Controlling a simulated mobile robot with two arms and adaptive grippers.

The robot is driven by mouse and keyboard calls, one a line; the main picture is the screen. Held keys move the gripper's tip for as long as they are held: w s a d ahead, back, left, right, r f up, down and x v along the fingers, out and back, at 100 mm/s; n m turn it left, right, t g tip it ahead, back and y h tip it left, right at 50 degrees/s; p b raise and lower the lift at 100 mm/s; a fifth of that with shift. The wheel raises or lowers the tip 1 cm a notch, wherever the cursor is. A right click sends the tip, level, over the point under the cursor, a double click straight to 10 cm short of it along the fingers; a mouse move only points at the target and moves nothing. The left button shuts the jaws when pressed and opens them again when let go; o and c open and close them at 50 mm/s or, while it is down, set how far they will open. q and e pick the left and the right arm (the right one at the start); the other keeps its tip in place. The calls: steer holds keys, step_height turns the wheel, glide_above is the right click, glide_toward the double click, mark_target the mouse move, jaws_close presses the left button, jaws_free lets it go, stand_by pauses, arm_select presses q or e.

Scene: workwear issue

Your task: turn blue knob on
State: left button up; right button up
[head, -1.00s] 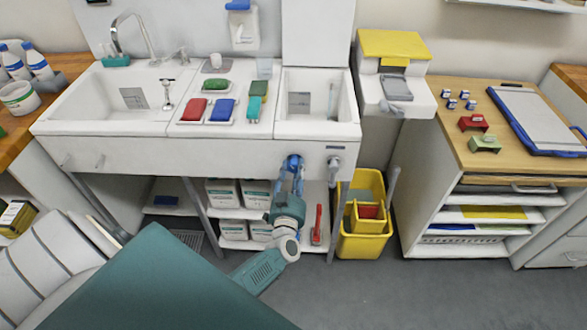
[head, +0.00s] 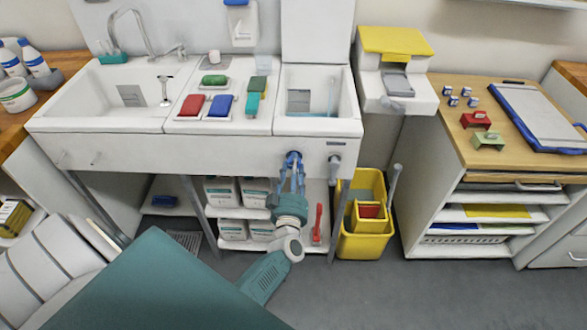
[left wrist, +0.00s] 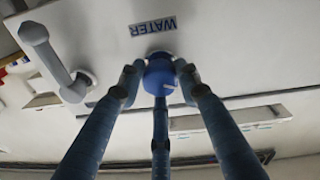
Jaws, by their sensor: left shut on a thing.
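The blue knob (head: 293,157) is on the white front panel of the sink unit, under the right basin. In the left wrist view the knob (left wrist: 158,76) is round and blue with a small pale mark, and a "WATER" label (left wrist: 153,26) shows upside down above it. My left gripper (head: 291,168) is at the knob, with its blue fingers shut around it; the wrist view shows fingers (left wrist: 157,92) on both sides and one below. The fingers hide part of the knob. My right gripper is in neither view.
A grey spout-like fitting (head: 334,162) sits on the panel just right of the knob. Below are a shelf with white boxes (head: 232,229) and a yellow bucket (head: 362,244). A wooden-topped cabinet (head: 466,155) stands to the right. Grey floor is clear in front.

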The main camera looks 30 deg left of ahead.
arm_select(q)
steer(key=shift+f, duration=0.2)
steer(key=o, duration=1.2)
steer(key=shift+r, duration=0.1)
steer(key=v, duration=1.2)
steer(key=s+d+f+m+g+h, duration=0.15)
steer(key=d+f+m+h, duration=0.55)
steer(key=f, duration=0.7)
steer(key=s+d+f+m+g+h, duration=0.1)
steer(key=s+d+f+g, duration=0.15)
steer(key=s+f, duration=0.4)
steer(key=s+d+f+m+g+h, duration=0.1)
steer(key=s+d+f+g+h, duration=0.2)
steer(key=f, duration=0.6)
steer(key=s+a+f+m+g, duration=0.1)
steer(key=s+f, duration=0.3)
steer(key=s, duration=0.6)
steer(key=s+a+f+m+g+y, duration=0.1)
steer(key=s+f+g, duration=0.3)
steer(key=s, duration=0.6)
steer(key=s+a+f+m+g, duration=0.1)
steer(key=s+a+f+g, duration=0.1)
steer(key=s+f, duration=0.4)
steer(key=shift+s+a+f+g+y, duration=0.2)
steer(key=shift+s+g, duration=0.1)
steer(key=shift+s, duration=0.85)
steer(key=shift+s+a+f+g+y, duration=0.15)
steer(key=shift+s+g, duration=0.15)
steer(key=shift+s, duration=0.8)
